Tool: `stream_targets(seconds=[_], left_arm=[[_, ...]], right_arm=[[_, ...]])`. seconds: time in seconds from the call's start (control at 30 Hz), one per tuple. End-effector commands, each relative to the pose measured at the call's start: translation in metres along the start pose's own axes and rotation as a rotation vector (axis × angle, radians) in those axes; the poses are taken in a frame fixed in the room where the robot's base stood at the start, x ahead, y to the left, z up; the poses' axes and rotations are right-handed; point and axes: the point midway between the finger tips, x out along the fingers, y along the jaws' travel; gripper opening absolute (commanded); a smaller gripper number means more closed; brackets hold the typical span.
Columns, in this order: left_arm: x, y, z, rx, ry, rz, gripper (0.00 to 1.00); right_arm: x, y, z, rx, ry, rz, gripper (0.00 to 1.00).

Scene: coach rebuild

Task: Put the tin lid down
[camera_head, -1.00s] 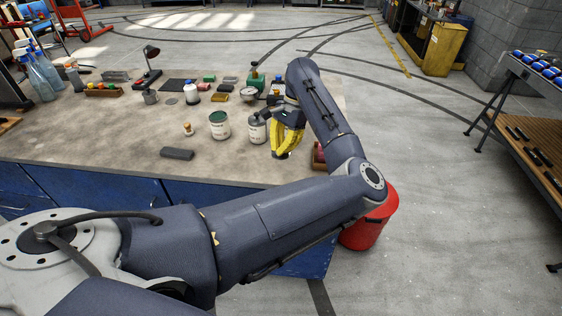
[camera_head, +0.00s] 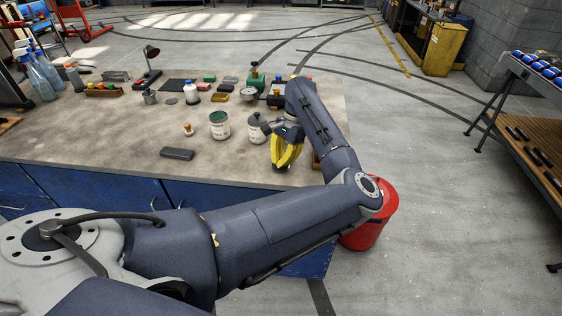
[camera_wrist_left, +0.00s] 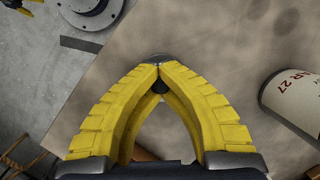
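My left gripper (camera_head: 285,165) has yellow fingers pointing down over the right part of the workbench (camera_head: 110,135). In the left wrist view its fingertips (camera_wrist_left: 157,70) come together on a small grey piece, which looks like the edge of the tin lid (camera_wrist_left: 156,58); most of it is hidden by the fingers. A white tin with a grey top (camera_head: 258,128) stands upright just left of the gripper, apart from it. A tin with a lettered label (camera_wrist_left: 294,92) shows at the right of the wrist view. Yellow fingers at that view's top left corner look like my right gripper (camera_wrist_left: 24,7).
A white tin with a green top (camera_head: 219,125) stands further left. A dark block (camera_head: 177,154) lies near the bench's front edge. Several bottles and small parts crowd the back. A red bin (camera_head: 365,232) stands on the floor beside the bench. Bare bench lies in front of the tins.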

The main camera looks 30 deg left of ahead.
Motion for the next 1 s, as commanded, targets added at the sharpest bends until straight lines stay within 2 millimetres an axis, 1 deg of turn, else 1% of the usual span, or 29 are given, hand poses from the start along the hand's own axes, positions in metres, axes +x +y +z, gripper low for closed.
stream_targets(seconds=[0.1, 0.33, 0.57, 0.67, 0.77, 0.87, 1.0], left_arm=[[0.003, 0.000, -0.001, 0.000, 0.000, 0.000, 0.00], [0.003, 0.000, -0.001, 0.000, -0.001, 0.001, 0.27], [0.003, 0.000, 0.000, 0.000, -0.001, 0.001, 0.27], [0.000, 0.000, 0.000, 0.000, -0.001, 0.001, 0.27], [-0.009, 0.000, 0.000, -0.001, 0.001, 0.000, 0.27], [-0.024, 0.000, 0.000, -0.001, 0.002, 0.000, 0.27], [-0.050, 0.000, 0.000, 0.000, 0.003, -0.001, 0.27]], right_arm=[[0.000, 0.000, 0.000, 0.000, 0.000, 0.000, 0.80], [0.000, 0.000, 0.001, 0.000, -0.001, 0.000, 0.80], [0.000, 0.000, 0.001, 0.000, -0.001, 0.000, 0.80], [0.000, 0.000, 0.001, 0.000, -0.001, 0.000, 0.80], [0.000, 0.000, 0.001, 0.000, -0.001, 0.000, 0.80], [0.000, 0.000, 0.001, 0.000, -0.001, 0.000, 0.80], [0.000, 0.000, 0.001, 0.000, -0.001, 0.000, 0.80]])
